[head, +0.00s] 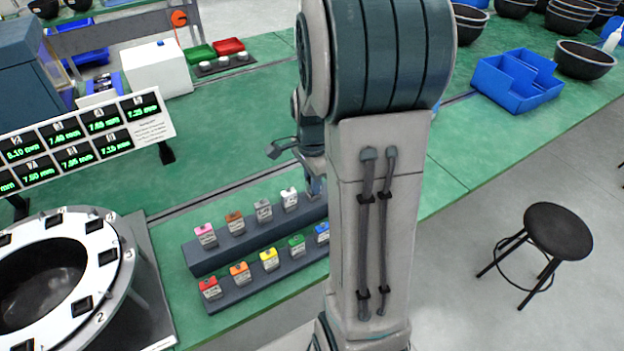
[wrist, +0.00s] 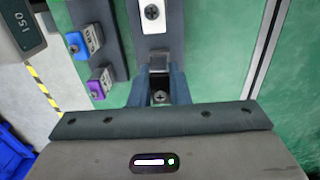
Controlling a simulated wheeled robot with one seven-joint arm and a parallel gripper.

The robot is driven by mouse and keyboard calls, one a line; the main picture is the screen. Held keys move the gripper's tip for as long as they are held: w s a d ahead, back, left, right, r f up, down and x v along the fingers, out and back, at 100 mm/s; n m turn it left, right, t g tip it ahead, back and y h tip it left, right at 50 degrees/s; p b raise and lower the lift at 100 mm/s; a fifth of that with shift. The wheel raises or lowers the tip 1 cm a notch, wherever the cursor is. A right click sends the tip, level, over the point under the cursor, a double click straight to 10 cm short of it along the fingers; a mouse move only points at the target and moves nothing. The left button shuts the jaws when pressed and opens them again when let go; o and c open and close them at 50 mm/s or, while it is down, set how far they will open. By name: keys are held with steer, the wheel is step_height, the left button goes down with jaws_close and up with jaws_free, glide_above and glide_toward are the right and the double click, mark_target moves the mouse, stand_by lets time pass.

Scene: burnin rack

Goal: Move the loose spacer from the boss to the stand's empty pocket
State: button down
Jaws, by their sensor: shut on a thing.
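My gripper (wrist: 161,90) is shut on a dark spacer (wrist: 160,98), whose screw-like top shows between the fingers in the wrist view. The fingers are at the end of the back row of the dark stand, beyond the white spacer (wrist: 152,14). A small grey block (wrist: 158,66) shows just past the fingertips; I cannot tell whether the spacer is seated in the pocket. In the head view the stand (head: 205,262) is left of my arm, which hides its right end and most of my gripper. The ring fixture (head: 105,238) with numbered bosses is at the left.
Pink (head: 205,235), brown, grey and white spacers stand in the back row; red (head: 210,288) through blue (head: 322,232) in the front row. Purple (wrist: 100,82) shows close beside my gripper. A readout board (head: 85,140) is at the left. A stool (head: 556,232) stands right.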

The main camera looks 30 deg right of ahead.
steer(key=shift+f+b, duration=0.3)
steer(key=shift+f, duration=0.2)
steer(key=c, duration=1.3)
jaws_free()
step_height(320, 180, up, 14)
